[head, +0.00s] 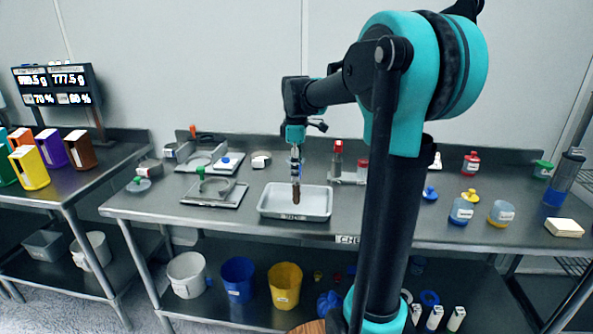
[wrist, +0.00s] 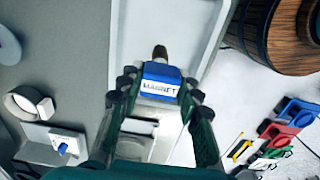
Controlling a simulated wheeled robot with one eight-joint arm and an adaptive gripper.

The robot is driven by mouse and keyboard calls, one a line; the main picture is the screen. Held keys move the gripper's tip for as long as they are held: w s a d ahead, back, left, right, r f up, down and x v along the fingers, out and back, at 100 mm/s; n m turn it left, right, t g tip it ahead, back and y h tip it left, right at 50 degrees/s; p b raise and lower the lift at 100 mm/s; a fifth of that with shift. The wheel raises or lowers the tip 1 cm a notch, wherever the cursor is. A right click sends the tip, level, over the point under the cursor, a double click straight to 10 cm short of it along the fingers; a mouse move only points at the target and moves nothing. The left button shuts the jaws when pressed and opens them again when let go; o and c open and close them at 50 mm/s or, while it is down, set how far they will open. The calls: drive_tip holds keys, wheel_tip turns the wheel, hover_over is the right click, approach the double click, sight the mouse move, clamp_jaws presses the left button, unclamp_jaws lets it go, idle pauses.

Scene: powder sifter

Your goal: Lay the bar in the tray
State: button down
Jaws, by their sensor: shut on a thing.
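A white rectangular tray (head: 275,212) sits on the steel bench in the head view. Its pale floor also shows at the top of the wrist view (wrist: 183,22). My gripper (head: 295,168) points down over the tray. In the wrist view my gripper (wrist: 159,92) has its two dark fingers on either side of the bar's blue labelled end (wrist: 160,70) and is shut on it. The bar's brown tip (head: 296,196) hangs down over the tray, steeply upright. I cannot tell whether the tip touches the tray floor.
Left of the tray stands a metal plate with a ring (head: 213,190). Behind it is a plate with a blue knob (head: 225,161). Red-topped items (head: 338,160) stand behind right. Jars (head: 461,211) are farther right, past my arm.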

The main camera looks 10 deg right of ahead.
drive_tip(key=shift+f, duration=0.2)
drive_tip(key=c, duration=1.1)
unclamp_jaws()
drive_tip(key=shift+o, duration=0.2)
wheel_tip(320, 180, up, 12)
drive_tip(key=shift+r, duration=0.1)
